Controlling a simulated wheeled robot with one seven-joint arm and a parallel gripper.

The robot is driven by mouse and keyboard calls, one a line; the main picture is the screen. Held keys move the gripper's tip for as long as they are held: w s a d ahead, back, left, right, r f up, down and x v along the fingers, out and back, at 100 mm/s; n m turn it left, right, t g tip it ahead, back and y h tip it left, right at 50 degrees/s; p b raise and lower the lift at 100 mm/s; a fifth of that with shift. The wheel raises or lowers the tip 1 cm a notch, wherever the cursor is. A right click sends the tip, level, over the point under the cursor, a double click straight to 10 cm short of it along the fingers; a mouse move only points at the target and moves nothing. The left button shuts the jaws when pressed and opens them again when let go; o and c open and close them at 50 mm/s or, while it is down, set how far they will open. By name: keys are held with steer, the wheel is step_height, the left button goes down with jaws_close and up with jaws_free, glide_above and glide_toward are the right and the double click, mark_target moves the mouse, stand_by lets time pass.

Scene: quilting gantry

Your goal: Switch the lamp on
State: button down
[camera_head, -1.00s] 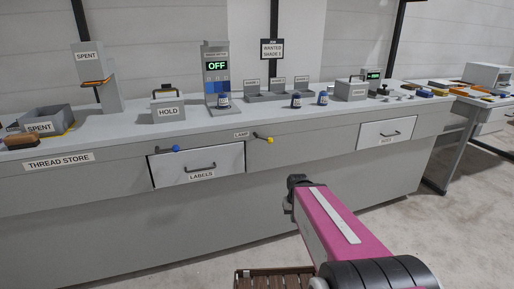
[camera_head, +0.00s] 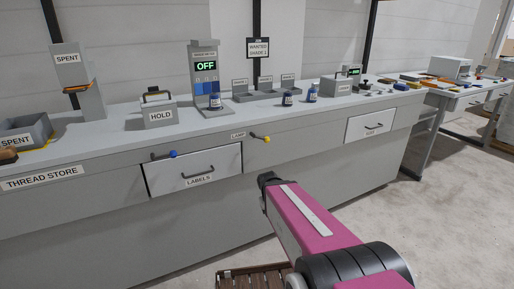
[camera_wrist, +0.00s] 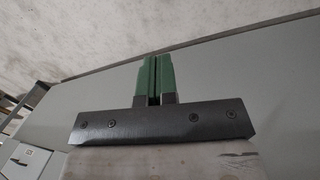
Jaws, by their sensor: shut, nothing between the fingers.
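A LAMP label (camera_head: 238,135) is on the counter's front face. A lever with a yellow knob (camera_head: 266,139) sticks out just right of it. A second lever with a blue knob (camera_head: 173,154) is farther left, above the LABELS drawer. A display on a grey stand (camera_head: 205,66) reads OFF in green. My gripper (camera_head: 268,180) is in front of the counter, below and apart from the yellow-knobbed lever. In the wrist view its green fingers (camera_wrist: 154,80) are together, with nothing between them.
The LABELS drawer (camera_head: 195,173) and another drawer (camera_head: 368,126) are closed in the counter front. A HOLD box (camera_head: 160,115), blue-labelled spools (camera_head: 288,98) and small bins stand on the counter (camera_head: 120,125). Floor at right is clear.

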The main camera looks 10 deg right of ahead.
mark_target(260, 138)
steer(key=w+r+n+t+h, duration=0.4)
steer(key=w+r+h, duration=0.3)
steer(key=w+h, duration=0.55)
steer(key=w+a+r+n+t+h, duration=0.1)
steer(key=a+r+t+h, duration=0.2)
steer(key=a, duration=0.3)
steer(key=w+a+r+n+t+h, duration=0.1)
steer(key=w+a+r+t+h, duration=0.1)
steer(key=a+r+t+h, duration=0.2)
steer(key=shift+a+t, duration=0.7)
steer(key=shift+a, duration=0.55)
steer(key=shift+n, duration=0.3)
steer(key=x, duration=1.4)
